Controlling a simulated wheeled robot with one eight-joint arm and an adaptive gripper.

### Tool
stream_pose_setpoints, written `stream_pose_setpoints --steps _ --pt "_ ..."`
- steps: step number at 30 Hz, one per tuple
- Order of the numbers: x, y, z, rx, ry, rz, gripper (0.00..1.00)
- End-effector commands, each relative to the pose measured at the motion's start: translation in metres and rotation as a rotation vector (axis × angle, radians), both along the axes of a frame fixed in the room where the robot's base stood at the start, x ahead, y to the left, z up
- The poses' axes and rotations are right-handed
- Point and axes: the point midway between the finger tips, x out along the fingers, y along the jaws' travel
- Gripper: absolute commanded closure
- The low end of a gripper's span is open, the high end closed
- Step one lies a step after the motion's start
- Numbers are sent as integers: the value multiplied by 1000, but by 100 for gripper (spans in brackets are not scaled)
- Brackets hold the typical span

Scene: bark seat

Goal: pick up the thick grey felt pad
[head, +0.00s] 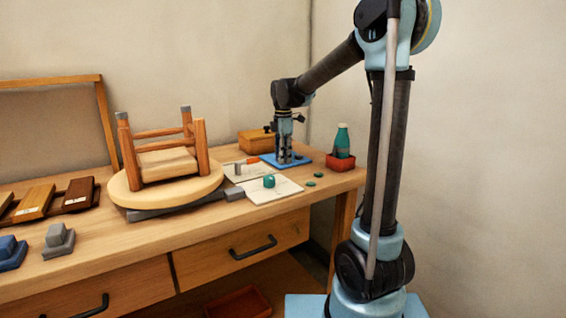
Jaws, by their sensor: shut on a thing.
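My gripper (285,160) points down over the blue mat (268,158) at the back right of the bench. Its jaws are shut on a small grey piece, taken to be the thick grey felt pad, low at the mat. The fingers hide most of this piece, and I cannot tell whether it touches the mat. Another small grey shape (298,156) shows at the right of the fingers, too small to make out.
An upturned stool (160,158) stands on a round wooden board at the left. White sheets (262,192) hold a grey cylinder (237,169) and a green cylinder (269,181). A green bottle (342,141) stands in a red tray (341,162). A wooden box (257,142) sits behind.

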Motion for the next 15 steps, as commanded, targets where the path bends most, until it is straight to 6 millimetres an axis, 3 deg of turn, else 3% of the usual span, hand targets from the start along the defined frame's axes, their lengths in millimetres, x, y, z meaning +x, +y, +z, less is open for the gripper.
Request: stream_pose_setpoints --steps 8,15 --pt "0 0 15 0 0 0 81" --pt "0 0 56 0 0 0 81"
